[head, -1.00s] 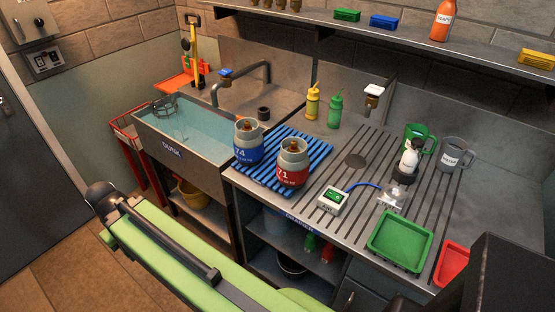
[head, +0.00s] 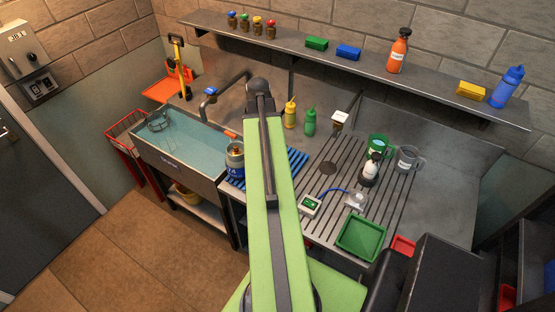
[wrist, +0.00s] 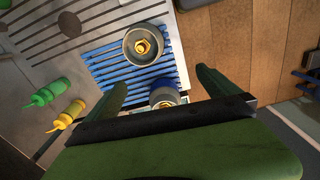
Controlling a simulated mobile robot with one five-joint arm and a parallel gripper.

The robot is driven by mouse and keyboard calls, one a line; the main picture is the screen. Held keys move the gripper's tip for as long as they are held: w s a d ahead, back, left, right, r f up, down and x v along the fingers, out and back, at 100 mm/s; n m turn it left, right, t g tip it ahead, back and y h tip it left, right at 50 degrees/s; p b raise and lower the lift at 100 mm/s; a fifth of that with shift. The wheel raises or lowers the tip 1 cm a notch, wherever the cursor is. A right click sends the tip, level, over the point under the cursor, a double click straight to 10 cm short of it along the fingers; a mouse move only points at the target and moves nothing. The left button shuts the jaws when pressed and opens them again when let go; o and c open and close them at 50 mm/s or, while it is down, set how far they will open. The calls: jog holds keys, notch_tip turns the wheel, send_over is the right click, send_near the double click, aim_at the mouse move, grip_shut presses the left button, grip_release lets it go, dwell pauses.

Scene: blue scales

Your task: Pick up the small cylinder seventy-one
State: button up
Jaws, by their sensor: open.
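In the wrist view two small grey cylinders with brass valves stand upright on a blue slatted mat (wrist: 110,70). The upper one, cylinder seventy-one (wrist: 138,50), shows its top face; its label does not show. The lower one has a blue band and is cylinder seventy-four (wrist: 164,95); it also shows in the head view (head: 235,160). My gripper (wrist: 160,84) is open and empty, with its fingers either side of cylinder seventy-four in the picture and cylinder seventy-one beyond the tips. In the head view my arm hides cylinder seventy-one.
A water-filled sink (head: 180,150) lies left of the mat. A yellow bottle (head: 290,113) and a green bottle (head: 310,122) stand behind. A white-green device (head: 310,205) and a green tray (head: 360,238) are to the right. A shelf (head: 380,65) runs above.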

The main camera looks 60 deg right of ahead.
jog(key=s+d+r, duration=0.3)
jog(key=s, duration=0.1)
notch_tip(320, 180, down, 13)
jog(key=b, duration=1.2)
jog(key=shift+w, duration=0.15)
jog(key=f+b, duration=0.5)
jog(key=shift+d+f, duration=0.15)
jog(key=shift+d, duration=0.1)
jog(key=c, duration=2.1)
jog(key=shift+r+p, duration=0.3)
jog(key=shift+c, duration=0.2)
